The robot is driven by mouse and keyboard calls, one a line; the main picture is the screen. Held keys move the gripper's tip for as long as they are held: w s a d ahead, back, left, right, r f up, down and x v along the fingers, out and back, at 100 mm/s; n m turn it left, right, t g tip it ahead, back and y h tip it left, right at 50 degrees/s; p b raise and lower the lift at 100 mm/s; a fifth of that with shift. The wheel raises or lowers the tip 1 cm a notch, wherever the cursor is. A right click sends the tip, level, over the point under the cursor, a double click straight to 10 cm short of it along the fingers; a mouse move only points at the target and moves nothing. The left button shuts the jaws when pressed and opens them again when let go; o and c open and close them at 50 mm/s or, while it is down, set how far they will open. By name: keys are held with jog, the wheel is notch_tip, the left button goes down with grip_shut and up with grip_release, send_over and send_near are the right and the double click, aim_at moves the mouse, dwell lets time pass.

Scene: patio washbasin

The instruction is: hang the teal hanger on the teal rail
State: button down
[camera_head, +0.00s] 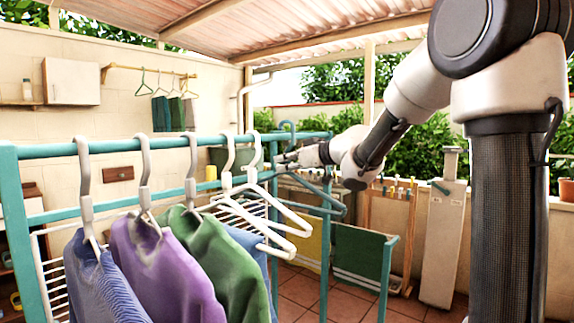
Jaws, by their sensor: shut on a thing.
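The teal rail (110,147) is the top bar of a teal rack and runs from the left edge towards the middle. My gripper (284,158) is at the rail's far right part, just below bar height, shut on the teal hanger (325,197). The hanger's hook (287,125) rises above the gripper close to the rail, and its arms spread below to the right. I cannot tell whether the hook is over the rail or beside it. My gripper's fingers are small in view and partly merge with the hanger.
On the rail hang a blue garment (92,285), a purple garment (165,270), a green garment (222,262) and white empty hangers (285,225), left of my gripper. Below right stands a drying frame with a green cloth (358,258). A wall rail (150,70) holds other hangers.

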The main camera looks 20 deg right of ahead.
jog(key=shift+w+a, duration=0.55)
jog(key=shift+w, duration=0.25)
jog(key=shift+w+a, duration=0.55)
jog(key=shift+w, duration=0.25)
jog(key=shift+f, duration=0.15)
jog(key=shift+f, duration=1.15)
jog(key=c, duration=1.4)
grip_release()
jog(key=s+d, duration=0.2)
jog(key=s, duration=0.1)
jog(key=s+d, duration=0.2)
jog(key=s, duration=0.1)
jog(key=s+d, duration=0.3)
jog(key=shift+s, duration=0.35)
